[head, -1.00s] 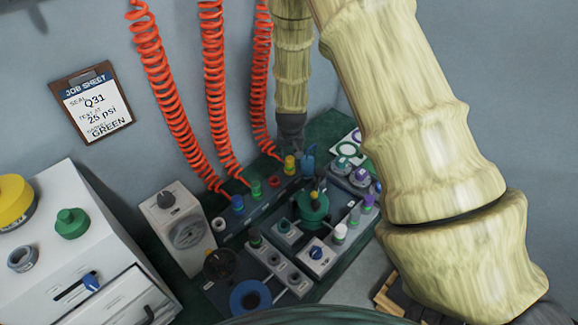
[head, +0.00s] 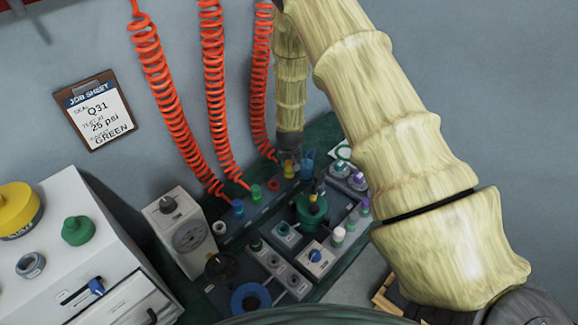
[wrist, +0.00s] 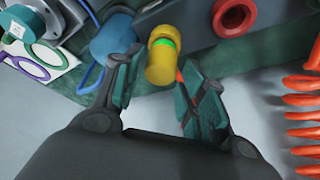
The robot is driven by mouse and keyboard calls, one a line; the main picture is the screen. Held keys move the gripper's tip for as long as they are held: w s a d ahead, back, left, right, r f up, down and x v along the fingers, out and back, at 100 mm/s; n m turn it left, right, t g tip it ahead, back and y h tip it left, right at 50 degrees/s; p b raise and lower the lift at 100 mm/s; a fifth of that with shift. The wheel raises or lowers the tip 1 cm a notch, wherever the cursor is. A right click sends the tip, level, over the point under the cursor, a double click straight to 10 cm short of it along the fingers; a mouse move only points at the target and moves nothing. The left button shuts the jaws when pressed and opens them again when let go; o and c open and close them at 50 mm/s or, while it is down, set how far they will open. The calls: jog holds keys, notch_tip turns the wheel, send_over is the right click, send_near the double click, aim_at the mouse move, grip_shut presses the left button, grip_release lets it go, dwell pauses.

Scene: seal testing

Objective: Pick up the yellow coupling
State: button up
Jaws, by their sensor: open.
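The yellow coupling (head: 289,172) stands in the back row of the dark panel, near the end of the right red coiled hose. In the wrist view the coupling (wrist: 161,62) is a yellow cylinder with a bright green band. My gripper (wrist: 162,82) is open, with one finger to each side of the coupling's near end. The right finger looks close to it; I cannot tell whether it touches. In the head view my gripper (head: 289,155) is just above the coupling, its fingers small and partly unclear.
A blue part (wrist: 112,40) is close beside my left finger in the wrist view. A red ring (wrist: 235,14) is to the right, with a red coiled hose (wrist: 303,115) beyond. Green and blue couplings (head: 238,207) stand left along the row. A green-capped unit (head: 311,208) is in front.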

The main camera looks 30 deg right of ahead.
jog(key=shift+x, duration=1.1)
jog(key=c, duration=0.8)
jog(key=shift+r, duration=0.15)
